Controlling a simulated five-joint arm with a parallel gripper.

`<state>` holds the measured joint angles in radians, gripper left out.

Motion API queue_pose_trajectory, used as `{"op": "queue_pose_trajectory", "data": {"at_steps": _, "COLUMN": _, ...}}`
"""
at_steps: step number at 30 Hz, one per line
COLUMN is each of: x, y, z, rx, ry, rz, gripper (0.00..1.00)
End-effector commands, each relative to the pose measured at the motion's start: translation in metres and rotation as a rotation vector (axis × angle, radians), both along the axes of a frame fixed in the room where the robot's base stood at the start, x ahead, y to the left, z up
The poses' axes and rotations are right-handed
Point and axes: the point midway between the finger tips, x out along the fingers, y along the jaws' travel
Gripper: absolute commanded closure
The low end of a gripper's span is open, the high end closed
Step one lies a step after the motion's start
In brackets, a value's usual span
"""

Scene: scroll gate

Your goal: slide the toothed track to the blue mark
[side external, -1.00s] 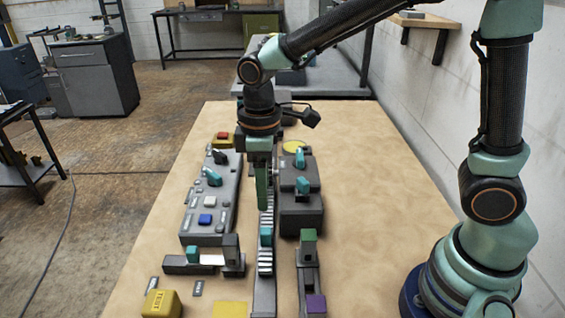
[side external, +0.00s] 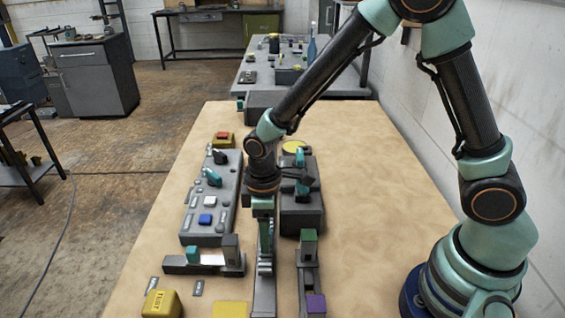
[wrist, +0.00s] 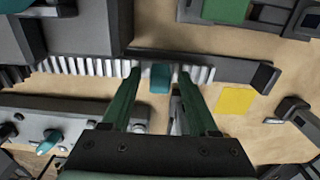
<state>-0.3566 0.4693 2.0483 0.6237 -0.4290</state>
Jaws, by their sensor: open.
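The toothed track (wrist: 85,67), a dark rail with a row of white teeth, crosses the wrist view. In the side view its dark near part (side external: 264,295) runs toward the camera. A teal block (wrist: 160,79) sits on the track in the wrist view. My gripper (wrist: 159,76) is open, with one green finger on each side of the teal block; I cannot tell whether they touch it. In the side view my gripper (side external: 265,238) is low over the track and hides the block. I cannot make out a blue mark on the track.
A button panel (side external: 207,225) with teal levers lies left of the track. A dark box (side external: 301,212) stands close on the right. The table's right side is clear.

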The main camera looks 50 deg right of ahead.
Motion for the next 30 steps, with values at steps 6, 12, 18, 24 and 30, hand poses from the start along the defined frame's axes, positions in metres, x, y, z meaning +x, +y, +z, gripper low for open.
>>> {"op": "queue_pose_trajectory", "data": {"at_steps": 6, "x": 0.0001, "y": 0.0001, "z": -0.0002, "rx": 0.0, "ry": 0.0, "rz": 0.0, "gripper": 0.4}}
{"op": "queue_pose_trajectory", "data": {"at_steps": 12, "x": 0.0001, "y": 0.0001, "z": 0.0, "rx": 0.0, "ry": 0.0, "rz": 0.0, "gripper": 1.0}}
{"op": "queue_pose_trajectory", "data": {"at_steps": 18, "x": 0.0, "y": 0.0, "z": 0.0002, "rx": 0.0, "ry": 0.0, "rz": 0.0, "gripper": 1.0}}
{"op": "queue_pose_trajectory", "data": {"at_steps": 24, "x": 0.0, "y": 0.0, "z": 0.0003, "rx": 0.0, "ry": 0.0, "rz": 0.0, "gripper": 1.0}}
{"op": "queue_pose_trajectory", "data": {"at_steps": 30, "x": 0.0, "y": 0.0, "z": 0.0005, "rx": 0.0, "ry": 0.0, "rz": 0.0, "gripper": 1.0}}
